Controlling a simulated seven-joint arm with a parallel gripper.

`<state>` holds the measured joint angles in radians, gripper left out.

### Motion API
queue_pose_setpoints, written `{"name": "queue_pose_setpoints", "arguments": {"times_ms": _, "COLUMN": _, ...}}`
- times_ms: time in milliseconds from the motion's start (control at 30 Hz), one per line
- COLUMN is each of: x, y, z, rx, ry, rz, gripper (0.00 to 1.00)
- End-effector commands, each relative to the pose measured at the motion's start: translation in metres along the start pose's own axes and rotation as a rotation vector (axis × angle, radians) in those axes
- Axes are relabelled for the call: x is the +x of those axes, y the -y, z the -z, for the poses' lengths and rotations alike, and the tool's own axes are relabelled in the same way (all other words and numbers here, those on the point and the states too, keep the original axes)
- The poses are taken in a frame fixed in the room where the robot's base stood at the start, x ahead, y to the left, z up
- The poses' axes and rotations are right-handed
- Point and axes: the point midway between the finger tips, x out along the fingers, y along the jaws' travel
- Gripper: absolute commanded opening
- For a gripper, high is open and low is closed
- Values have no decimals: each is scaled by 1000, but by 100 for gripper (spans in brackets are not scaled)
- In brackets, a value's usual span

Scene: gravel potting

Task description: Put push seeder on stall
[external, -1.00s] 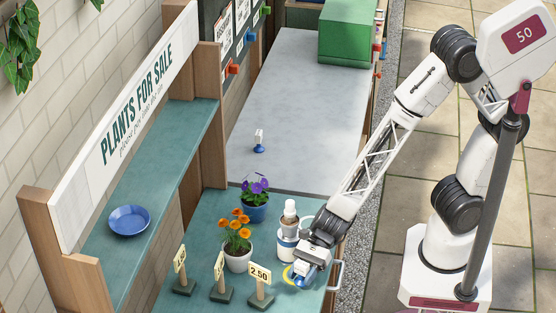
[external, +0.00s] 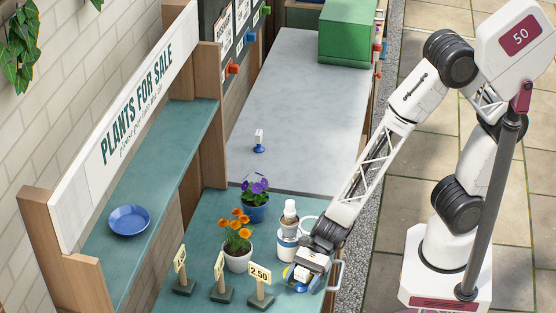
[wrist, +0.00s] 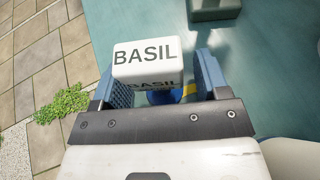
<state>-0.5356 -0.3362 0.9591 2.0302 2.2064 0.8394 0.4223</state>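A white block lettered BASIL (wrist: 148,62) stands between the blue fingers of my gripper (wrist: 165,85) in the wrist view. Blue and yellow parts show below it. In the external view my gripper (external: 303,273) is low over the front right of the teal stall counter (external: 190,240). The fingers are spread around the block, close on its left and with a narrow gap on its right. A small white-topped, blue-based tool (external: 259,140) stands on the grey bench (external: 310,95). I cannot tell which of these is the push seeder.
The stall's upper shelf (external: 180,160) holds a blue dish (external: 129,220). An orange-flowered pot (external: 237,262), a purple-flowered pot (external: 255,212) and a white bottle (external: 287,245) stand left of my gripper. Price signs (external: 260,285) line the front. A green box (external: 345,40) is at the back.

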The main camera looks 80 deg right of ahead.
Motion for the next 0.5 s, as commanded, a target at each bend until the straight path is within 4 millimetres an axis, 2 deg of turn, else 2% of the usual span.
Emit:
{"name": "queue_pose_setpoints", "arguments": {"times_ms": 333, "x": -2, "y": 0, "z": -3, "rx": -1, "ry": 1, "rz": 0, "gripper": 68}}
{"name": "queue_pose_setpoints", "arguments": {"times_ms": 500, "x": -13, "y": 1, "z": -3, "rx": 0, "ry": 1, "rz": 2, "gripper": 68}}
